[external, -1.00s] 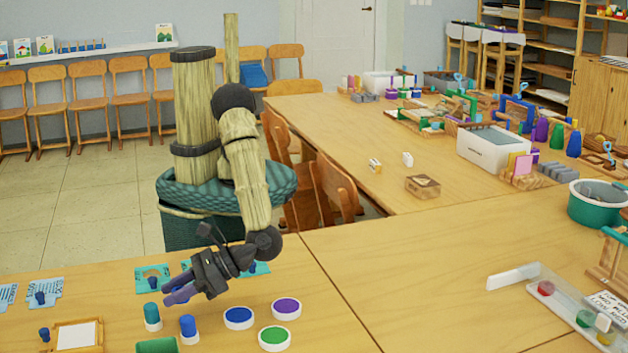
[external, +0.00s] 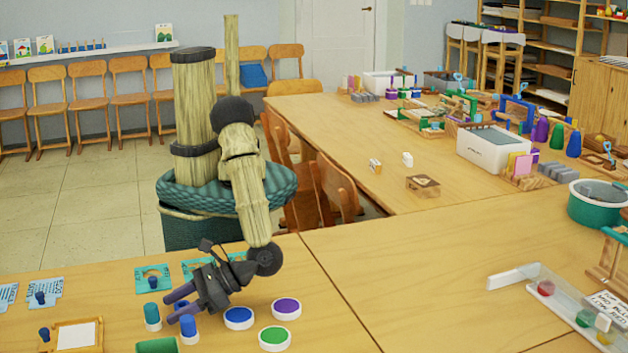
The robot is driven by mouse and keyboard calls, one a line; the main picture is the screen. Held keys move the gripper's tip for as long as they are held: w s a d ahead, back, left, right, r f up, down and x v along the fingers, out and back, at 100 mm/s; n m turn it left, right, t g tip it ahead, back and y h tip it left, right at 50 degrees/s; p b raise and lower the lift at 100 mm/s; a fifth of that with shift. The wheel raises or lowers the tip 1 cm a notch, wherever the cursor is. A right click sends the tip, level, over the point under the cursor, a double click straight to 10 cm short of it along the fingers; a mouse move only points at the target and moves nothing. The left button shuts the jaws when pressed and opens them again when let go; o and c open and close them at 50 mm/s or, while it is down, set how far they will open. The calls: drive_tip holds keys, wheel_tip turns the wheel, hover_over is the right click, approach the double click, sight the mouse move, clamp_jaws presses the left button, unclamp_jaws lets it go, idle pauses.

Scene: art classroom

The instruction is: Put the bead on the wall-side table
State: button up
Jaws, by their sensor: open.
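My gripper (external: 169,309) is open, tilted down to the left, low over the near-left table (external: 235,285). Its fingertips are just above and behind a blue-topped white cylinder (external: 188,328) and right of a teal-topped one (external: 152,317). Some blue shows between the fingers; I cannot tell what it belongs to. No thing is clearly recognisable as the bead. Small round pieces include a red one (external: 545,288) in the clear tray at the right. The long table (external: 330,130) reaching back towards the door and wall may be the wall-side table.
White discs with blue (external: 239,317), purple (external: 286,307) and green (external: 275,337) tops lie right of my gripper. A green cylinder (external: 157,345) and a wooden frame (external: 78,334) are at the front left. Chairs (external: 335,190) stand beside the long table, whose near-left part is mostly clear.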

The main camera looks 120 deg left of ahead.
drive_tip(key=shift+r, duration=0.15)
drive_tip(key=v, duration=1.2)
idle(0.4)
